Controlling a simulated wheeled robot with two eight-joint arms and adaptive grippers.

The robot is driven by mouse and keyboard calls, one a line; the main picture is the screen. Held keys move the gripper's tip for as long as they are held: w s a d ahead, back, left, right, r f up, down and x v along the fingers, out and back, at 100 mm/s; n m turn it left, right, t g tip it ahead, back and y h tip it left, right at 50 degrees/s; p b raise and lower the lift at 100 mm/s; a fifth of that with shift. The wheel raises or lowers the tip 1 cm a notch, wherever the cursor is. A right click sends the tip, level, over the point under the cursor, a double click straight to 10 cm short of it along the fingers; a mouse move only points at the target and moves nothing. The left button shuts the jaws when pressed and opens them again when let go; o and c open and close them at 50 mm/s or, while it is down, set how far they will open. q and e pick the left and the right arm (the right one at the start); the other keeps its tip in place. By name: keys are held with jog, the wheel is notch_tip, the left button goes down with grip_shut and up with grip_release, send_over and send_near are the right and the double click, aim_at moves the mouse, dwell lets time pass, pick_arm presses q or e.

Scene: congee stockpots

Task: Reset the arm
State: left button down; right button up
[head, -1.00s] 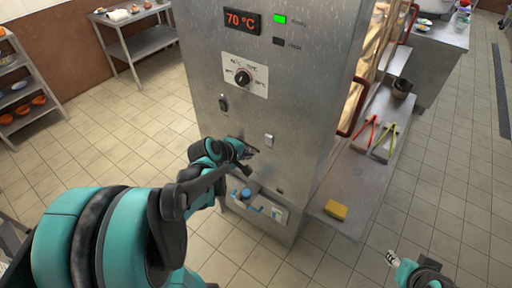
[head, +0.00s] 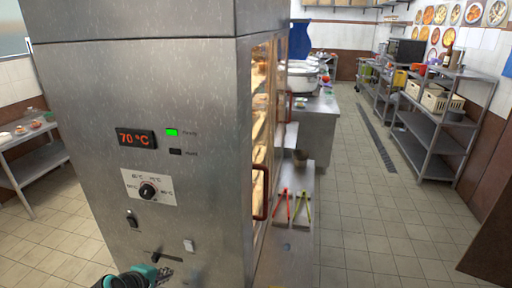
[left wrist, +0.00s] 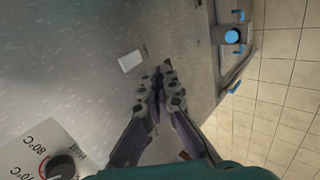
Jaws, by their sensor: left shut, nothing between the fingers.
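My left gripper (head: 164,272) shows at the bottom edge of the head view, in front of the lower front panel of the steel warming cabinet (head: 90,100). In the left wrist view its two fingers (left wrist: 160,80) are together and empty, with the cabinet's steel panel behind them. I cannot tell whether the fingertips touch the panel. Most of the left arm is below the head view. My right gripper is in no current view.
The cabinet has a red 70 °C display (head: 137,138), a lit green light (head: 171,132) and a dial (head: 148,191). Red tongs (head: 281,206) and green tongs (head: 302,208) lie on the side shelf. A shelf rack (head: 435,125) stands right; the tiled aisle (head: 365,230) is clear.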

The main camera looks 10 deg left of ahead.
pick_arm(q)
jog(key=s+d+r+m+g, duration=0.2)
jog(key=s+d+m, duration=0.8)
jog(key=d+m, duration=0.5)
jog(key=shift+m+y+b, duration=0.4)
jog(key=shift+m+b, duration=0.05)
jog(key=shift+m, duration=0.15)
